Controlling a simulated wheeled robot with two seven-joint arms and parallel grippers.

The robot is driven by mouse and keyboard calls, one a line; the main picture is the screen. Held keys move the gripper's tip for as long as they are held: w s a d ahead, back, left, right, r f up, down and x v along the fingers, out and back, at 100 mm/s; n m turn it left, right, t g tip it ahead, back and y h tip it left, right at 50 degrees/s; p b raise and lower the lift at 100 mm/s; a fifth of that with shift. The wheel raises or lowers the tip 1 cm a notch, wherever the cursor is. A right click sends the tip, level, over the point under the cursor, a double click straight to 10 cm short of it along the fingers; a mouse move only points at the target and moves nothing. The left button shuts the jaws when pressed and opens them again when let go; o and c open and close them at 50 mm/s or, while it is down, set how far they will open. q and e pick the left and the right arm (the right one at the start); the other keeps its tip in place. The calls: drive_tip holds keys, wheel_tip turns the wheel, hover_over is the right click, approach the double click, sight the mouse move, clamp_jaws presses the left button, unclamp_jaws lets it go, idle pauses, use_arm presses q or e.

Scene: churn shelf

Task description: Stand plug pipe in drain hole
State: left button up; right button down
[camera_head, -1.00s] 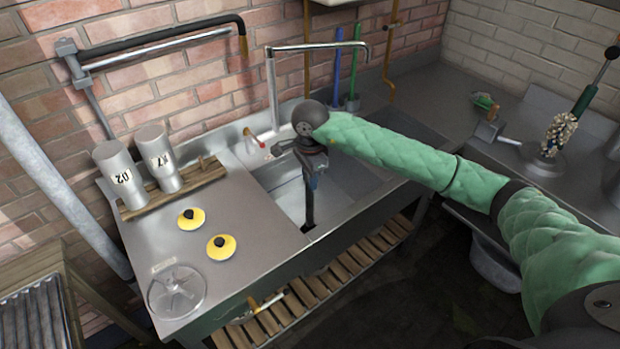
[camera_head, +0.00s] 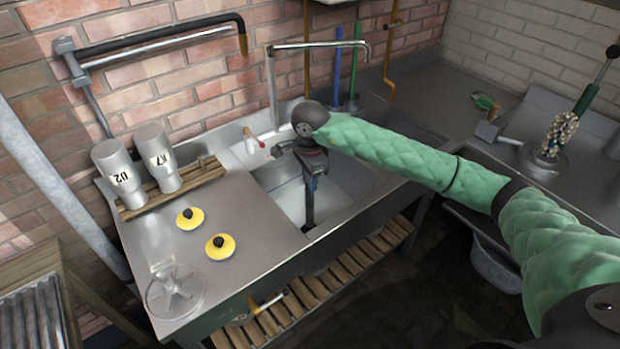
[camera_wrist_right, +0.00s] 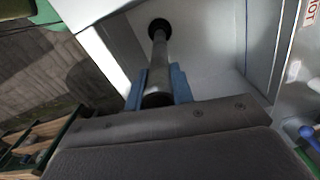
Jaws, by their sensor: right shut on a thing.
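The plug pipe (camera_head: 309,208) is a dark, slim tube standing about upright in the sink basin (camera_head: 341,193). My right gripper (camera_head: 313,183) points down into the basin and is shut on its upper part. In the right wrist view the pipe (camera_wrist_right: 160,58) runs between the blue fingers of my right gripper (camera_wrist_right: 159,88) to a black round shape (camera_wrist_right: 160,27) at the basin floor. I cannot tell whether that is the pipe's foot or the drain hole, or whether the pipe is seated. My left gripper is out of view.
A tap (camera_head: 271,90) rises behind the basin. Two yellow discs with black knobs (camera_head: 190,218) (camera_head: 221,246), a clear wheel-like disc (camera_head: 174,291) and two grey canisters on a wooden rack (camera_head: 186,184) occupy the left drainboard. A slatted shelf (camera_head: 340,276) is below.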

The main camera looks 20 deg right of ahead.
drive_tip(key=shift+f+b, duration=2.15)
drive_tip(key=shift+f, duration=0.2)
idle(0.6)
drive_tip(key=c, duration=1.1)
unclamp_jaws()
